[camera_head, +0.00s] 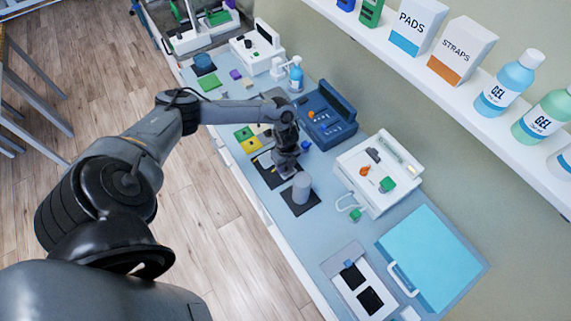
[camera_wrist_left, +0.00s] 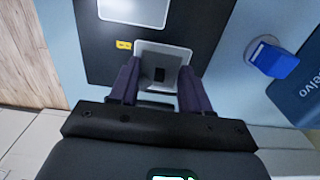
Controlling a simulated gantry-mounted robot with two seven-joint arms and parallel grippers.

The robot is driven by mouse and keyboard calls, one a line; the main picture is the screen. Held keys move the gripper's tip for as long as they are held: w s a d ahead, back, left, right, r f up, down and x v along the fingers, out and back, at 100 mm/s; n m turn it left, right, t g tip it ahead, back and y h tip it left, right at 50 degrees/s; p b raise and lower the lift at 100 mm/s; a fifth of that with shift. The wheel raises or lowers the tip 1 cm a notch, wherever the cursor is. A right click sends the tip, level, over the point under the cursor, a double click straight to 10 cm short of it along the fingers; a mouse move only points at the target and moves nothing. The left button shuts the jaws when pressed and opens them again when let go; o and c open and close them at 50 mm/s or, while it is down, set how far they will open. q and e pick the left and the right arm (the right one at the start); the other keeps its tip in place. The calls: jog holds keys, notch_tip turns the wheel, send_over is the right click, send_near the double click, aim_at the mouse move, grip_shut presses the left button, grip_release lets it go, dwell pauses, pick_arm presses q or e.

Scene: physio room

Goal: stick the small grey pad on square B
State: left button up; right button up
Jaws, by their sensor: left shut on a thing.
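My left gripper (camera_head: 283,172) is low over a black mat (camera_head: 265,173) on the bench. In the left wrist view its dark fingers (camera_wrist_left: 157,88) are shut on a small grey pad (camera_wrist_left: 147,52) with a black spot on its face. The pad is at the black mat (camera_wrist_left: 98,62), beside a small yellow label (camera_wrist_left: 124,45); I cannot tell whether it touches the mat. A larger pale rectangle (camera_wrist_left: 133,10) lies on the mat farther up. A white board with two black squares (camera_head: 370,300) lies at the lower right; no letter is readable. My right gripper is out of view.
A grey cylinder (camera_head: 301,187) stands on another dark mat close to the gripper. A blue device (camera_head: 328,122) and a white device (camera_head: 378,172) stand along the wall side. A light blue panel (camera_head: 434,255) lies beyond the board. A shelf of boxes and bottles overhangs the back.

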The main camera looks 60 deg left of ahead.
aim_at(285, 167)
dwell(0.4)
pick_arm(q)
jog(key=o, duration=1)
jog(key=shift+r, duration=0.2)
jog(key=shift+r+p, duration=3.35)
jog(key=shift+p, duration=0.15)
